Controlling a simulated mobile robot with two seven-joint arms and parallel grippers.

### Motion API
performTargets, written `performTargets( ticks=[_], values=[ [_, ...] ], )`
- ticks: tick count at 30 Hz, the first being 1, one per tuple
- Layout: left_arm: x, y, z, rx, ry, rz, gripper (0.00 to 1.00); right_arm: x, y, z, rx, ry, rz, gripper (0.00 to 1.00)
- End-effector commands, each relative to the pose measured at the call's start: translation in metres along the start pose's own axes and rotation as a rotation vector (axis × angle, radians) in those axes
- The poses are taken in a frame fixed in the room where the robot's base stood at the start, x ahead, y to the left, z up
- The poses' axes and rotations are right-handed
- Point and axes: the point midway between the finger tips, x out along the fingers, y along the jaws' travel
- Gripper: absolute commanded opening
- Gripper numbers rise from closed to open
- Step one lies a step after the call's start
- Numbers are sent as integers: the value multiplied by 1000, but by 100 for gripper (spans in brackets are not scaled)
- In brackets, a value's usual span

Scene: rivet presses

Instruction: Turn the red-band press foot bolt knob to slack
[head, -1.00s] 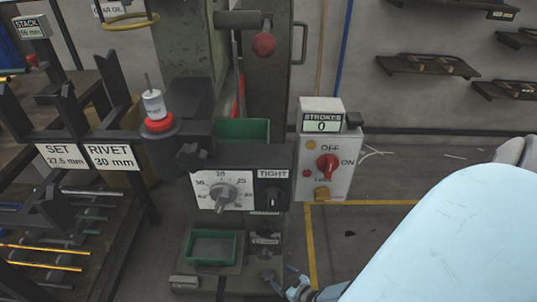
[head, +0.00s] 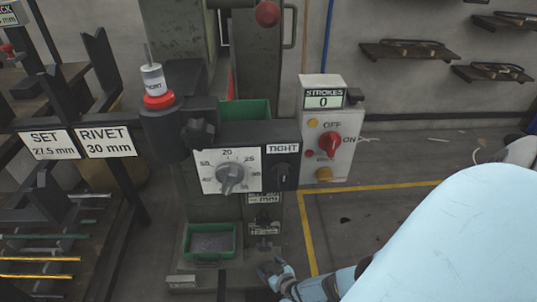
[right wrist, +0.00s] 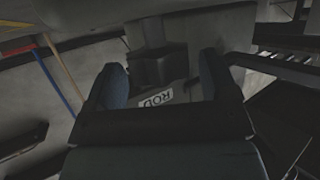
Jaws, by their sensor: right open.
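A press stands in front of me, with a red ring (head: 159,101) around the white cup at its upper left. Its front has a numbered dial knob (head: 230,178) and a dark knob (head: 282,177) under a sign reading TIGHT. Lower down are small dark knobs (head: 264,243) beside labels too small to read; I cannot tell which is the foot bolt knob.
A control box (head: 327,145) with a red switch and a strokes counter at 0 is fixed at the right. A green tray (head: 211,254) sits low on the press. A rack of rods (head: 40,258) stands at left. The floor at right is open.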

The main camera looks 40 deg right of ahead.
Motion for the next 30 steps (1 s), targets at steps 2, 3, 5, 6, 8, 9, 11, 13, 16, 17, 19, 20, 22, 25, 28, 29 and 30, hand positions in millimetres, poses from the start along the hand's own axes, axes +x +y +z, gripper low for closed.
performTargets(
  ticks=[2,3,5,6,8,9,11,13,16,17,19,20,22,25,28,29,30],
  values=[
    [2,-3,-1,32,22,-2,0,8,0,2,-1,0,-1,79],
    [2,-4,-4,42,32,-3,0,9,0,1,-1,0,-1,79],
    [2,-5,-6,51,41,-2,0,11,0,0,-1,0,-1,79],
    [2,-5,-8,56,43,-2,0,11,0,0,-1,0,-1,79],
    [2,-6,-8,59,44,0,0,11,0,-1,-1,0,-1,79],
    [1,-5,-9,60,43,0,0,11,0,-1,-1,0,-1,79],
    [1,-5,-8,59,42,1,0,11,0,-1,-1,0,-1,79],
    [0,-5,-8,58,40,1,0,11,0,-1,-1,0,-1,72],
    [0,-4,-7,54,37,1,0,11,0,-1,-1,0,-1,49],
    [0,-4,-7,53,37,0,0,11,0,-1,-1,0,-1,42],
    [0,-4,-7,51,37,0,0,11,0,0,0,0,0,30],
    [1,-4,-7,50,37,-1,0,11,0,0,0,0,0,30],
    [1,-4,-7,47,37,-2,0,11,0,0,-1,0,-1,30],
    [2,-4,-7,43,37,-3,0,11,0,0,-4,0,-8,30],
    [2,-4,-6,40,36,-5,0,11,1,0,-13,0,-28,30],
    [2,-3,-6,40,36,-5,0,10,1,0,-17,0,-38,30],
    [3,-3,-6,39,36,-5,0,10,1,0,-24,0,-52,30]
  ],
)
